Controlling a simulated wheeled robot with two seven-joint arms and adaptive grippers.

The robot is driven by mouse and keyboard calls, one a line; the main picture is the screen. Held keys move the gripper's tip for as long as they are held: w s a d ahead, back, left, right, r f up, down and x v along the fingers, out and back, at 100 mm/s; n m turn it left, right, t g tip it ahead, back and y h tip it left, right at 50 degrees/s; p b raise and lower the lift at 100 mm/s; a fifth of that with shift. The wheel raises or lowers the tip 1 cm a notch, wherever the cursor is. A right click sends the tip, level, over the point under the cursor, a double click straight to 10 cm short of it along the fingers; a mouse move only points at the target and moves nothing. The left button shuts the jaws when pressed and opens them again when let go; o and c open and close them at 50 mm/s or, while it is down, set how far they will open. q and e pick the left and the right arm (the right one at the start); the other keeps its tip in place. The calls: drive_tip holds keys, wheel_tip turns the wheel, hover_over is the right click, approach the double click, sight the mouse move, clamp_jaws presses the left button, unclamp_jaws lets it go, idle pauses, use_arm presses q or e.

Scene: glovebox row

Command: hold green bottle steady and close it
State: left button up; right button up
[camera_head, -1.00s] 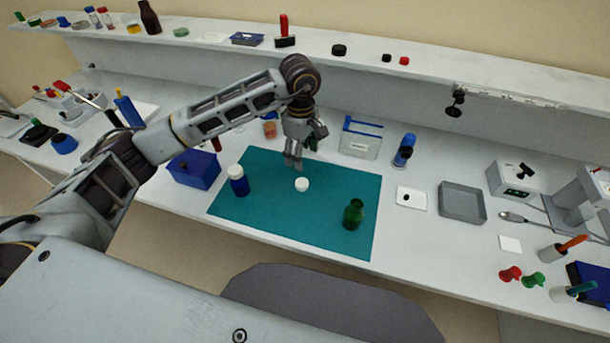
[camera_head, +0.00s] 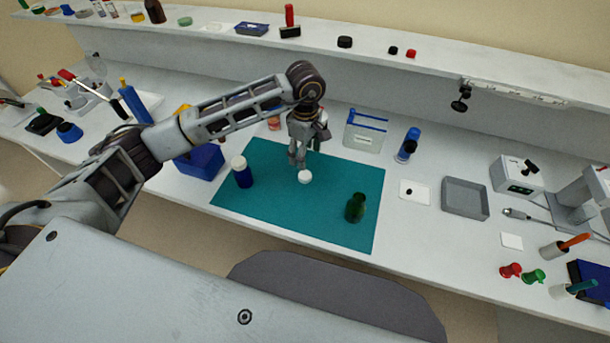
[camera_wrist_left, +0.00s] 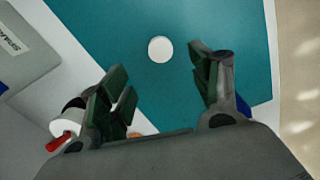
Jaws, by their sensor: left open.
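A green bottle (camera_head: 355,208) stands upright on the right part of the teal mat (camera_head: 270,222), with no cap visible on its neck. A small white cap (camera_head: 305,177) lies on the mat to the left of the bottle. It also shows in the left wrist view (camera_wrist_left: 160,49), ahead of the fingers and between their lines. My left gripper (camera_head: 297,160) is just behind the cap, close above the mat. In the left wrist view its fingers (camera_wrist_left: 165,88) are spread apart with nothing between them. My right gripper is not in view.
A blue bottle with a white cap (camera_head: 242,172) stands on the mat's left. A blue box (camera_head: 200,160) sits left of the mat. Right of it are a white card (camera_head: 414,192) and a grey tray (camera_head: 465,198). The mat's front middle is clear.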

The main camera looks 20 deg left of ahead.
sight(305, 175)
use_arm(q)
wheel_tip(305, 175, down, 3)
drive_tip(key=shift+f, duration=0.9)
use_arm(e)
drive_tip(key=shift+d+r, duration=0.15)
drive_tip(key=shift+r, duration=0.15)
use_arm(q)
drive_tip(key=shift+f+p, duration=0.1)
drive_tip(key=shift+p, duration=0.2)
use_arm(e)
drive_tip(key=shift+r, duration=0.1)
use_arm(q)
drive_tip(key=shift+f+p, duration=0.35)
drive_tip(key=shift+f, duration=0.55)
drive_tip(key=shift+f+p, duration=0.3)
drive_tip(key=shift+f, duration=1.3)
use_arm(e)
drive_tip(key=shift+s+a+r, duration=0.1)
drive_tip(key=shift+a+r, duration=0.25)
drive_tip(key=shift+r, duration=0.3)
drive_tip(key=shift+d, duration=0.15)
use_arm(q)
drive_tip(key=c, duration=0.8)
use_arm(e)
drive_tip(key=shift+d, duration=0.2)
